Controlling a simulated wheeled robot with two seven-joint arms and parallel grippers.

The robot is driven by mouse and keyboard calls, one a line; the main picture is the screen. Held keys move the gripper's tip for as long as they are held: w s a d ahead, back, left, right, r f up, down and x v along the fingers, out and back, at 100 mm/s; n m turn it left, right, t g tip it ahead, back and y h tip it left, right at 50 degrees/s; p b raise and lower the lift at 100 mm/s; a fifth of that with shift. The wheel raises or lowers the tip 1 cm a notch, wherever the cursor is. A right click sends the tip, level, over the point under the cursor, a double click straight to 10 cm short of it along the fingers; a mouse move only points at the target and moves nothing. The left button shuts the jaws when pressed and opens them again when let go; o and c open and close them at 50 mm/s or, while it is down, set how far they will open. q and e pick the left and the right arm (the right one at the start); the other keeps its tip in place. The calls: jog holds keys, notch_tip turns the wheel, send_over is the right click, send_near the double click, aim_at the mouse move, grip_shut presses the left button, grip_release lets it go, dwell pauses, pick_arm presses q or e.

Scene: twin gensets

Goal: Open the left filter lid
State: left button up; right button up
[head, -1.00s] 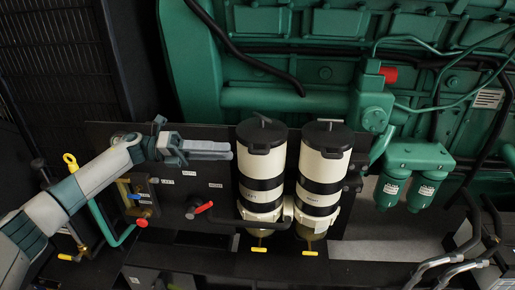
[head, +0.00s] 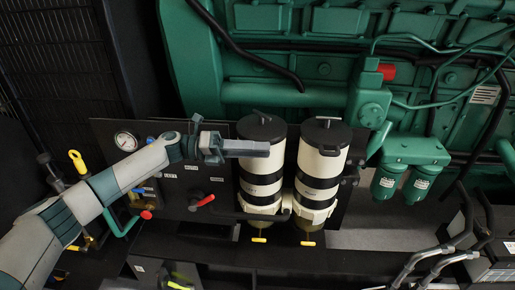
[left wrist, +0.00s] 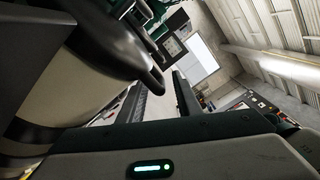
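The left filter (head: 258,187) is a cream and black canister, upright, with a black lid (head: 262,124) that sits on its top. The lid has a raised handle and also shows large in the left wrist view (left wrist: 112,38), its handle curving down at the lid's edge. The wrist view shows a gap between the two fingers (left wrist: 160,102) with nothing held. I cannot tell whether they touch the lid. My right gripper is not in view.
The right filter (head: 318,185) stands close on the right. A red-handled valve (head: 203,201) and a gauge (head: 126,141) are on the dark panel at left. The green engine (head: 300,70) fills the back. Green canisters (head: 405,180) hang at right.

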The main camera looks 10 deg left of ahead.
pick_arm(q)
grip_shut()
jog(key=shift+r, duration=0.1)
